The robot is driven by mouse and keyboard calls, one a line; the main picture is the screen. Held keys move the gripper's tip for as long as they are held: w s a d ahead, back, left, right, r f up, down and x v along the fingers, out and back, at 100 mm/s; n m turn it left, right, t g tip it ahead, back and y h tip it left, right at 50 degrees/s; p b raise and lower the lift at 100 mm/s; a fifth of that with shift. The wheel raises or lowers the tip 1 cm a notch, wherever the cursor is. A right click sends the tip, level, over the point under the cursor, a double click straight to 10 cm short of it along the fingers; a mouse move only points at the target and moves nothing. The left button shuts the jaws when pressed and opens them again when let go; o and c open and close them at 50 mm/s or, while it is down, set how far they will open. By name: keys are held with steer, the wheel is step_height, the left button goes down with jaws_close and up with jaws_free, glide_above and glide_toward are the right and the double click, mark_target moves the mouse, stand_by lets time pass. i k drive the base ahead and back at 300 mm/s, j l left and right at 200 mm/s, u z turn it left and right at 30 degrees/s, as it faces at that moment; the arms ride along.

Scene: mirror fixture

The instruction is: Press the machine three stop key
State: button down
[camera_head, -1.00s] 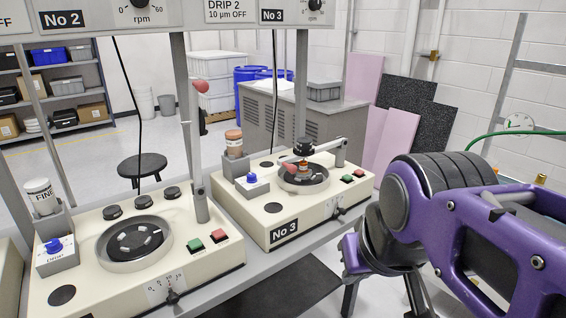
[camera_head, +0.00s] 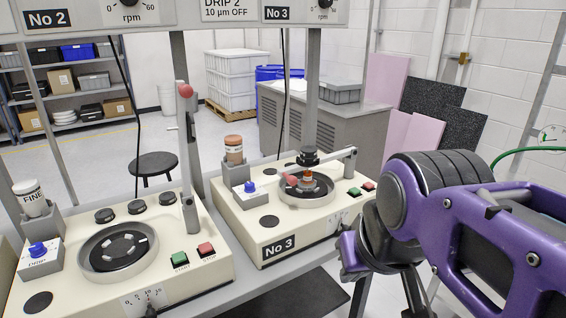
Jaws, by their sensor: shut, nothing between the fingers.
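Machine three (camera_head: 280,244) is the cream unit labelled No 3, in the middle of the head view. Its red stop key (camera_head: 368,186) is at the far right corner of its top, just right of the green start key (camera_head: 354,191). My gripper (camera_head: 348,256) shows only in part, as a purple end below my wrist, right of machine three's front edge. It is apart from the red key and lower in the picture. My forearm and wrist hide much of it. It is shut and empty.
Machine No 2 (camera_head: 62,283) at left has its own green (camera_head: 180,258) and red (camera_head: 206,250) keys. On machine three, an arm with a red knob (camera_head: 292,180) and a dark weight (camera_head: 308,156) stand over the plate. A post (camera_head: 312,100) rises behind. A grey cabinet (camera_head: 320,115) stands beyond.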

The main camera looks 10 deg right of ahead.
mark_target(369, 186)
steer(key=i+l+u, duration=0.15)
steer(key=l, duration=0.2)
steer(key=i+l+u, duration=0.15)
steer(key=l, duration=0.25)
steer(key=i+l+u, duration=0.15)
steer(key=l, duration=0.25)
steer(key=i+l+u, duration=0.15)
steer(key=l, duration=0.25)
steer(key=i+l+u, duration=0.15)
steer(key=l, duration=0.25)
steer(key=k+l+z, duration=0.15)
steer(key=i+j+u, duration=0.15)
